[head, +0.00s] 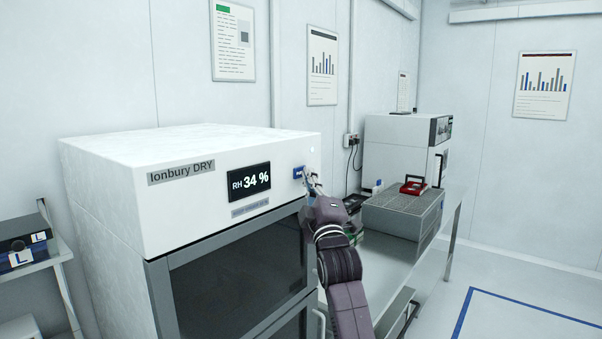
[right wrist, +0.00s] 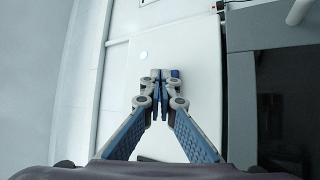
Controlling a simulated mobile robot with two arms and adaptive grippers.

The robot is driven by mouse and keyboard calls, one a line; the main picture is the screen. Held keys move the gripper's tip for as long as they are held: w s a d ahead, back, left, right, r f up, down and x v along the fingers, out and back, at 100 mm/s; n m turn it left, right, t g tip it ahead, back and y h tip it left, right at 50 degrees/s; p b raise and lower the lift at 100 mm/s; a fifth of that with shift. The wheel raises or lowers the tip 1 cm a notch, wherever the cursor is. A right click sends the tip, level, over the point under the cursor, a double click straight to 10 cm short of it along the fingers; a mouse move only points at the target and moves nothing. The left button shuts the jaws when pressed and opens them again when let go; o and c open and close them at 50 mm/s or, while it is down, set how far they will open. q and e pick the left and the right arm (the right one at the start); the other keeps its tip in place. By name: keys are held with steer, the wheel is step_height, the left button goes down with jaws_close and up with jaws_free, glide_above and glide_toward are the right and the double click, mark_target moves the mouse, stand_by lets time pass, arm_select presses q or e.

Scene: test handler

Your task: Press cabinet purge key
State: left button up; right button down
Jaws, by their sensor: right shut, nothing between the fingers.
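The white dry cabinet (head: 110,190) stands at the left in the head view, with a dark display (head: 249,181) reading RH 34 %. A small blue key (head: 298,172) sits on its front panel, right of the display. My right gripper (head: 308,178) is shut and empty, with its fingertips right at the key; I cannot tell whether they touch it. In the right wrist view the shut fingertips (right wrist: 160,77) point at the white panel (right wrist: 200,75) and hide most of the key. My left gripper is not in view.
A small round light (right wrist: 143,54) is on the panel near the key. Dark glass doors (head: 240,285) lie below the panel. A bench at the right holds a grey box (head: 405,212) with a red item (head: 413,187) on top. Open floor is at the far right.

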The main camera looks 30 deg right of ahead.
steer(key=shift+s+d, duration=0.2)
steer(key=shift+s, duration=0.3)
steer(key=s, duration=0.1)
steer(key=s+d+p, duration=0.1)
steer(key=s, duration=0.1)
steer(key=s+d, duration=0.1)
steer(key=shift+s, duration=0.3)
steer(key=shift+a+f, duration=0.1)
stand_by(0.6)
